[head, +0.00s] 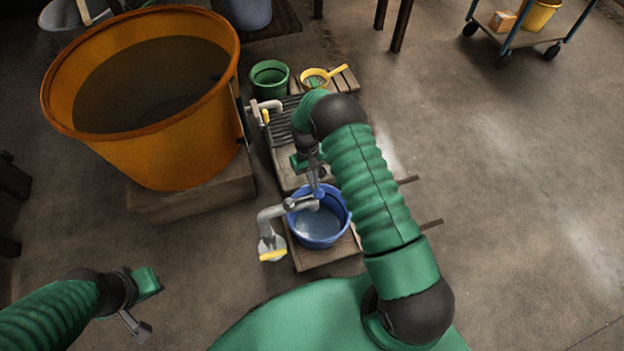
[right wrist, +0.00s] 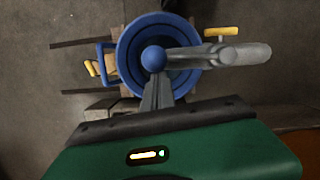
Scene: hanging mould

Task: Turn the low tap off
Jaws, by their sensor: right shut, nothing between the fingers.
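The low tap (head: 268,214) is a bent grey pipe at lower middle in the head view, with a yellow handle (head: 273,254) near its base. Its spout end is over a blue bucket (head: 318,238). In the right wrist view the grey pipe (right wrist: 225,55) reaches in from the right, and the yellow handle (right wrist: 222,32) is beside it. My right gripper (head: 316,190) points down above the bucket, shut and empty. Its fingertips (right wrist: 155,75) are close to a blue ball (right wrist: 153,58) at the pipe's end; contact is unclear. My left gripper (head: 140,312) is at lower left, far from the tap.
A large orange tub (head: 175,150) of dark liquid stands at the left on a wooden block. A higher tap (head: 265,108) comes from its side. A green bucket (head: 269,80) and a yellow pan (head: 316,77) are behind. Floor on the right is clear up to a cart (head: 515,40).

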